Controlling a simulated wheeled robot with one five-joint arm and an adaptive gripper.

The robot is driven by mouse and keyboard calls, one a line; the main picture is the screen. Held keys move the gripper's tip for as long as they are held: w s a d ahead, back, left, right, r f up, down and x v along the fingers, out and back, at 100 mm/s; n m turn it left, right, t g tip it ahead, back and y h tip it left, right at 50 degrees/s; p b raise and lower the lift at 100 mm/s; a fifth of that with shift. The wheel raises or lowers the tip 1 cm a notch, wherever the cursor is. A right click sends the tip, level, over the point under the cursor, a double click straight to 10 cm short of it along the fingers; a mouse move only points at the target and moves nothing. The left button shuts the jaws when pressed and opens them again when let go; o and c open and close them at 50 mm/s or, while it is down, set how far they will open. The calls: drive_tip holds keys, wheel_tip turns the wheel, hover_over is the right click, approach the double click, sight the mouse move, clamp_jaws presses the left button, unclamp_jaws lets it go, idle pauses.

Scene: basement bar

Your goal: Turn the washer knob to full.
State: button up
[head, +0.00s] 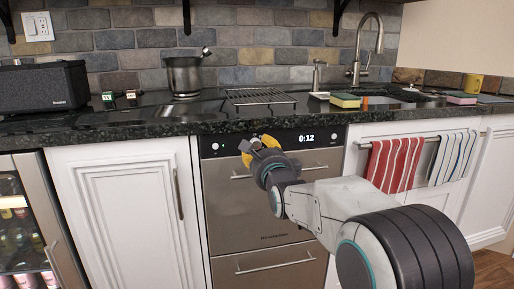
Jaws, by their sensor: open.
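The washer (262,218) is a steel built-in unit under the counter, with a black control strip along its top. A lit display (306,138) on the strip reads 0:12. A small round control (215,146) shows at the strip's left end. My gripper (258,143), with yellow fingers, is in front of the strip, left of the display. It is open, and its wrist and fingers cover part of the strip. I cannot tell whether it touches the washer, and any knob behind the gripper is hidden.
The dark counter edge (160,128) runs just above the washer. White cabinet doors (125,198) flank it. Red striped (395,163) and blue striped (453,157) towels hang on a bar to the right. A glass-fronted cooler (28,230) stands far left.

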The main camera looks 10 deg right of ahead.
drive_tip(key=shift+s, duration=1.95)
drive_tip(key=s+r+n+g+p, duration=0.5)
drive_tip(key=s+r+n+p, duration=0.2)
drive_tip(key=s+p, duration=0.5)
drive_tip(key=s+r+n+g+p, duration=0.4)
drive_tip(key=s+n+p, duration=0.5)
drive_tip(key=p, duration=0.7)
drive_tip(key=s+r+n+g+p, duration=0.5)
drive_tip(key=s+r+n+p, duration=0.3)
drive_tip(key=s+p, duration=0.6)
drive_tip(key=shift+s+r+g, duration=0.3)
drive_tip(key=shift+s+r, duration=0.55)
